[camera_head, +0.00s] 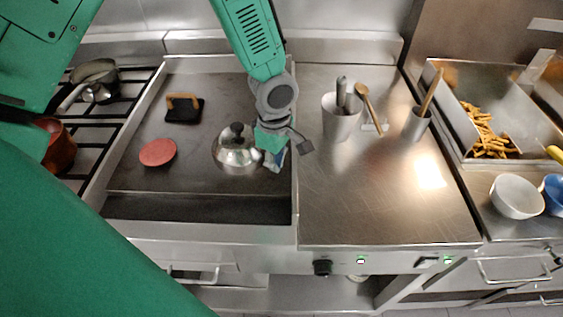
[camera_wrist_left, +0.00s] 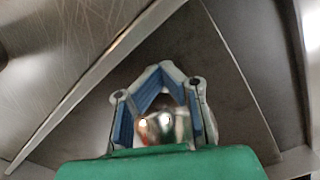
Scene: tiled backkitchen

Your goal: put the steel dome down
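The steel dome (camera_head: 237,158) is a shiny round cover with a black knob on top. It appears to rest upright on the dark griddle plate (camera_head: 205,180), near its right side. My left gripper (camera_head: 274,160) is low, just right of the dome, and the knob is clear of its fingers. In the left wrist view, the blue-padded fingers (camera_wrist_left: 160,95) stand apart, and the dome (camera_wrist_left: 165,127) shows in the gap, partly hidden by my green wrist part. I cannot tell whether a finger touches the dome. My right gripper is not in view.
A red disc (camera_head: 157,152) and a black press with a wooden handle (camera_head: 184,108) lie on the griddle's left. A utensil pot (camera_head: 341,120) and a smaller holder (camera_head: 417,123) stand on the steel counter (camera_head: 385,200). Its front is clear. A fries tray (camera_head: 520,130) is at right.

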